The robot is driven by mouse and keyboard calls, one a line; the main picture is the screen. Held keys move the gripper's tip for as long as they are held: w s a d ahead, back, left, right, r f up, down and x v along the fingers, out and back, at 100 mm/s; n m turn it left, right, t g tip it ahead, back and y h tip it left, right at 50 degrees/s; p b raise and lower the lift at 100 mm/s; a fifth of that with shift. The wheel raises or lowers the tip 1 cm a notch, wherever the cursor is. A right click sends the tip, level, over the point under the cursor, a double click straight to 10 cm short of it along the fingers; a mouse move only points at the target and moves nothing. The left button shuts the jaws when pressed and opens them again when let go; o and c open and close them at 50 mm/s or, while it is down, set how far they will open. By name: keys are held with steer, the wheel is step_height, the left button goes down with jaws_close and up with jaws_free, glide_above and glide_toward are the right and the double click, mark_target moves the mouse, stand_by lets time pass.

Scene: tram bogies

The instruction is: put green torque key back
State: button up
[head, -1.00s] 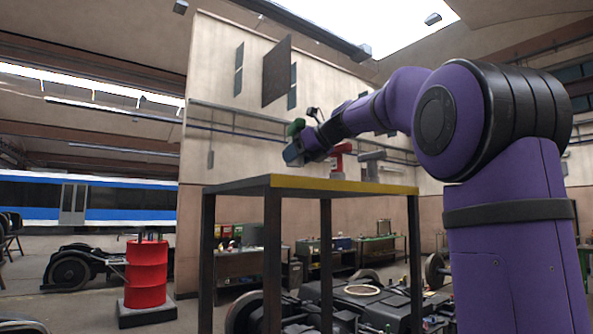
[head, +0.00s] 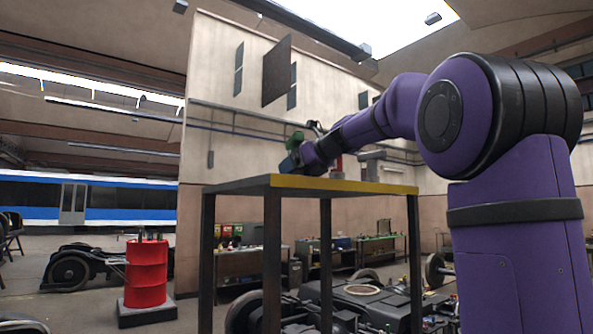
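A green tool, seemingly the green torque key (head: 296,140), shows at the end of my arm, above the left part of a tall table (head: 330,184) with a yellow front edge. My gripper (head: 290,164) is low over the table top, beside the green tool's lower end. Its fingers are too small and too covered to tell whether they are shut on it. A red tool (head: 338,164) stands on the table behind my wrist and is mostly hidden. A grey tool (head: 371,163) stands upright to its right.
A red drum (head: 146,272) stands on the floor at left. Dark bogie parts (head: 365,300) lie under and behind the table. A workbench (head: 245,262) stands by the back wall. The table's right end looks clear.

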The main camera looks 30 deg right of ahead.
steer(key=shift+r, duration=0.2)
steer(key=v, duration=1.2)
steer(key=shift+f, duration=0.15)
steer(key=s+a+f+n+g, duration=0.2)
steer(key=s+a+f+n, duration=0.3)
steer(key=a+f+n, duration=0.3)
steer(key=s+a+f+n+g, duration=0.3)
steer(key=s+a+f+n, duration=0.25)
steer(key=f+n, duration=0.4)
steer(key=s+a+f+n+g+h, duration=0.1)
steer(key=s+a+f+n, duration=0.1)
steer(key=s+f+n, duration=0.4)
steer(key=s+a+f+n+g+h, duration=0.1)
steer(key=s+f+n, duration=0.6)
steer(key=f, duration=0.7)
steer(key=shift+a+f+n+g+h, duration=0.35)
steer(key=shift+a+n+h, duration=0.45)
steer(key=shift+a+n, duration=0.3)
